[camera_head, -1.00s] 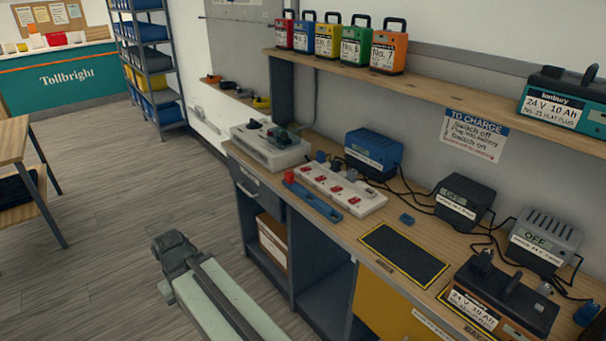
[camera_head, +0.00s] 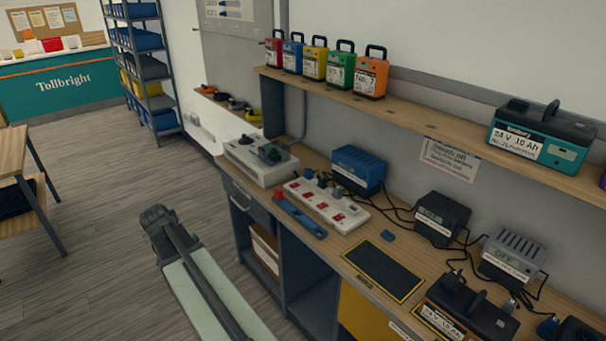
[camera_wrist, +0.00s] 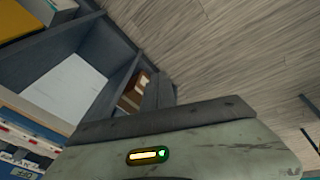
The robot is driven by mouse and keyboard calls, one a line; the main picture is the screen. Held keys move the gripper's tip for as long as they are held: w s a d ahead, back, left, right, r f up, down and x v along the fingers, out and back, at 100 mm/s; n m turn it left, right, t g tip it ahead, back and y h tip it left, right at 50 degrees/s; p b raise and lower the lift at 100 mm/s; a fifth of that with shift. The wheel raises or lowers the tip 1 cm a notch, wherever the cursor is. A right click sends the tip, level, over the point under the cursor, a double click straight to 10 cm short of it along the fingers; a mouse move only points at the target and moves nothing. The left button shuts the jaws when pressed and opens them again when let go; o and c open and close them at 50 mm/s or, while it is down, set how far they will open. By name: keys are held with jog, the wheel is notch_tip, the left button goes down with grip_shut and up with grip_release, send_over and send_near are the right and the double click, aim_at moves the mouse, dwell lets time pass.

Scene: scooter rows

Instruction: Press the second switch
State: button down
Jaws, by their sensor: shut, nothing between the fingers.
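A white power strip (camera_head: 347,222) with several red switches lies on the bench in the head view. Which switch counts as second, and how each is set, is too small to tell. Part of the strip also shows at the left edge of the wrist view (camera_wrist: 12,137). My gripper (camera_wrist: 160,92) shows in the wrist view as dark fingers side by side, shut and empty. It is apart from the strip. In the head view my arm is low, in front of the bench, over the floor.
A blue charger (camera_head: 357,170), black charger (camera_head: 441,217) and grey charger (camera_head: 513,255) stand behind and to the right, with loose cables. A black mat (camera_head: 383,272) lies right. A shelf (camera_head: 430,127) overhangs the bench.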

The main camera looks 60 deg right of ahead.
jog(key=s+d+r+m+g+h+p, duration=0.1)
jog(key=s+d+r+m+p, duration=0.2)
jog(key=d, duration=1)
jog(key=s+d+r+m+g+h+p, duration=0.1)
jog(key=s+d+r+m+p, duration=0.3)
jog(key=d+r, duration=0.5)
jog(key=s+d+r+m+h+p, duration=0.2)
jog(key=s+d+r+m+p, duration=0.1)
jog(key=d, duration=1.3)
notch_tip(320, 180, up, 3)
jog(key=s+m, duration=0.1)
jog(key=m, duration=0.1)
jog(key=shift+d+m+g, duration=0.35)
jog(key=shift+m+g, duration=0.05)
